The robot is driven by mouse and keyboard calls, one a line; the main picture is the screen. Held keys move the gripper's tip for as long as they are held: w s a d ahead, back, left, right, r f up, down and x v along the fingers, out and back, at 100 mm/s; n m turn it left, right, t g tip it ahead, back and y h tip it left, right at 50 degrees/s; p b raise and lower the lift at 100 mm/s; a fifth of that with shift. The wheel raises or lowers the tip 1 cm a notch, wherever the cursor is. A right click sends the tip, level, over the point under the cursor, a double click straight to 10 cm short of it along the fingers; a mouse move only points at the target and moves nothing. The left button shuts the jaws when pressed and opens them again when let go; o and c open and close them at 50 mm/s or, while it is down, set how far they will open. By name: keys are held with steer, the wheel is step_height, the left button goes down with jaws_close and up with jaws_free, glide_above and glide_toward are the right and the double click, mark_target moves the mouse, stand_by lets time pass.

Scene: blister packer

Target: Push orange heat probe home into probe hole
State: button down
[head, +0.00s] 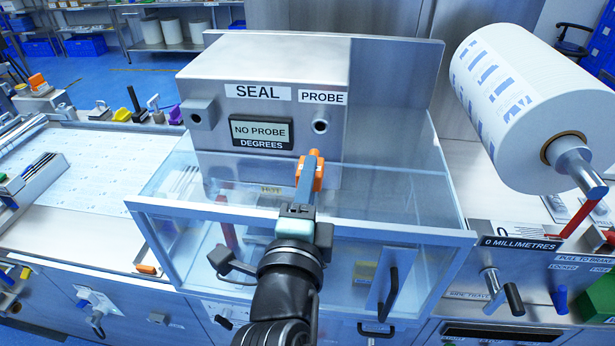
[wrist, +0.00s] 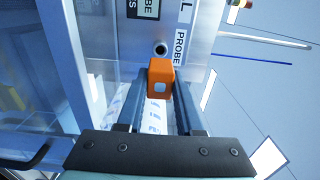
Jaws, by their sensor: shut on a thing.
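The orange heat probe (head: 318,170) is a small orange block gripped in my gripper (head: 306,178), and it also shows between the two fingers in the wrist view (wrist: 161,80). The probe hole (head: 320,126) is a dark round opening with a metal rim under the PROBE label on the seal box (head: 215,150). In the wrist view the hole (wrist: 161,48) lies just beyond the top of the block. The probe appears below the hole and apart from it. Any shaft of the probe is hidden. The display (head: 262,133) reads NO PROBE DEGREES.
A clear-walled guard with a metal frame (head: 400,236) stands below and around the seal box. A knob (head: 198,115) sticks out at the box's left. The space in front of the hole looks clear.

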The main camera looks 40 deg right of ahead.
mark_target(314, 153)
steer(key=shift+d+f+b, duration=0.1)
steer(key=shift+b, duration=0.35)
steer(key=shift+b+x, duration=0.45)
steer(key=shift+x, duration=2.4)
steer(key=shift+b, duration=1.15)
steer(key=shift+b+x, duration=0.65)
steer(key=shift+x, duration=1.3)
steer(key=shift+c, duration=2.4)
jaws_free()
